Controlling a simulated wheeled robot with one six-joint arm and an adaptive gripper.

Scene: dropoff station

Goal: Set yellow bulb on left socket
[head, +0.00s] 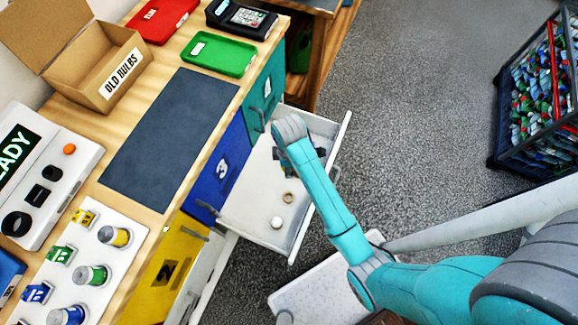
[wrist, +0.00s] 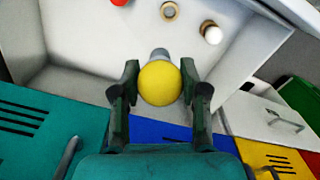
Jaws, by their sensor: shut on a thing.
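A yellow bulb (wrist: 160,84) is between the fingers of my gripper (wrist: 159,72) in the wrist view, its grey base pointing away from me. My gripper is shut on it, over an open white drawer (head: 255,208). In the head view my arm hides the bulb and most of the gripper (head: 293,160). A white panel (head: 112,262) at the lower left carries metal cylinders with yellow, green and blue bands. A white READY unit (head: 60,215) beside it has several black shapes on top. I cannot tell which part is the left socket.
The drawer holds a white bulb (head: 277,222), a tan ring (head: 288,197) and a red thing (wrist: 119,2). An OLD BULBS box (head: 85,75), green tray (head: 218,54) and red tray (head: 160,18) stand on the bench. A dark mat (head: 170,140) is bare. A black crate (head: 500,130) stands right.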

